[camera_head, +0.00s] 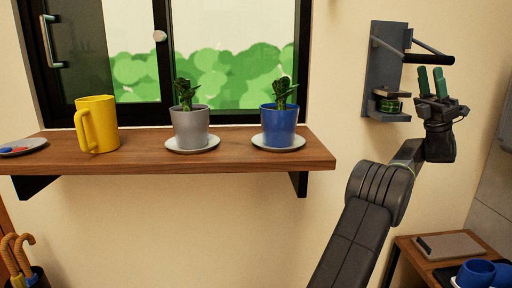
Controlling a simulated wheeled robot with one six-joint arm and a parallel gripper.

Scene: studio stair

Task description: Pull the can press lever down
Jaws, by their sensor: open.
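The can press (383,75) is a grey-blue plate fixed to the wall at the upper right. Its lever (428,59) ends in a black horizontal handle that sticks out to the right, near the top of the press. A green can (388,105) sits low in the press, under a dark block. My gripper (431,80) points up with its two green fingers apart, and it is open and empty. In the picture its fingertips are just below the lever handle. I cannot tell whether they touch it or how far apart they are in depth.
A wooden shelf (230,153) under the window holds a yellow mug (98,124), a grey pot (191,128) and a blue pot (279,125) on saucers. A low wooden table (416,262) with blue cups (476,273) stands at lower right. The wall between shelf and press is clear.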

